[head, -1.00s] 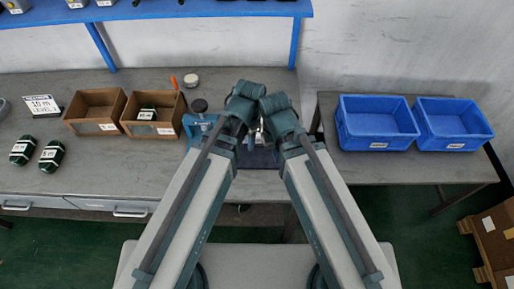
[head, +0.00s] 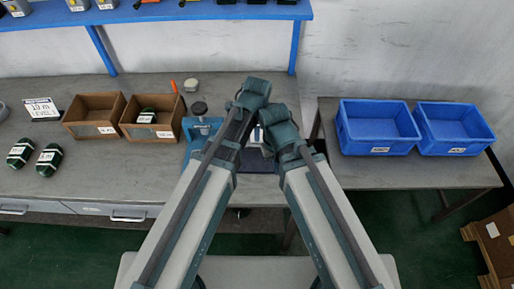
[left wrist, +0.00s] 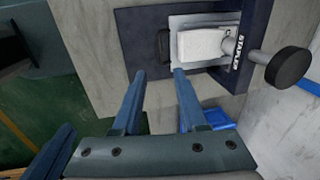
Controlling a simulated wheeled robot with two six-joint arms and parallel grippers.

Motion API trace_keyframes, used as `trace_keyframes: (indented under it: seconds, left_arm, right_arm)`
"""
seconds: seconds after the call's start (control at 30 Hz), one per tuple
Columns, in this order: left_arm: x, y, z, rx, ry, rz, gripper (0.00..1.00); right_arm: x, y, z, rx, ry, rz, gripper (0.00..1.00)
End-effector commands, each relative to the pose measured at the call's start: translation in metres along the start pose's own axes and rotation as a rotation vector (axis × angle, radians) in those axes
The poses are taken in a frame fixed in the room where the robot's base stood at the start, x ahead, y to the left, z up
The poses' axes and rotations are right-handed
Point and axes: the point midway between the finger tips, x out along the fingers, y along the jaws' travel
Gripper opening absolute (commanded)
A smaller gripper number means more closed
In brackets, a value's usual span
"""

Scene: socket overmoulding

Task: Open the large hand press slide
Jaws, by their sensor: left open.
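The large hand press shows in the left wrist view as a dark navy base plate (left wrist: 138,40) with a pale block (left wrist: 201,43) in a metal holder. A black handle (left wrist: 163,46) sticks out at the block's left side. A metal shaft with a black knob (left wrist: 288,67) is at its right. My left gripper (left wrist: 160,74) is open and empty, its fingertips just short of the handle, one toward each side of it. In the head view the dark base (head: 262,162) is partly covered by my arms. My right gripper's fingers are hidden behind its wrist.
A blue device with a black knob (head: 199,108) stands left of my left arm. Two cardboard boxes (head: 92,130) and dark green parts (head: 48,160) lie further left. Two blue bins (head: 378,150) stand on the right table. My two wrists are close together.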

Motion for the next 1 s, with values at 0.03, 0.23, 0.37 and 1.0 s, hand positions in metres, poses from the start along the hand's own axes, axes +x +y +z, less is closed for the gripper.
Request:
trace_keyframes:
  seconds: [0.03, 0.23, 0.37, 1.0]
  left_arm:
    - [0.008, 0.0, 0.0, -0.001, 0.0, 0.0, 0.42]
    - [0.032, 0.001, 0.0, -0.001, 0.0, 0.0, 0.42]
    - [0.051, 0.001, 0.0, -0.001, 0.0, 0.0, 0.42]
    - [0.13, 0.0, 0.0, -0.002, 0.0, 0.0, 0.42]
  right_arm:
    - [0.008, -0.001, -0.001, 0.0, 0.0, 0.0, 0.0]
    - [0.031, -0.003, -0.002, 0.0, 0.0, 0.0, 0.0]
    - [0.05, -0.005, -0.003, 0.0, 0.0, 0.0, 0.0]
    - [0.127, -0.012, -0.007, 0.0, 0.0, 0.0, 0.0]
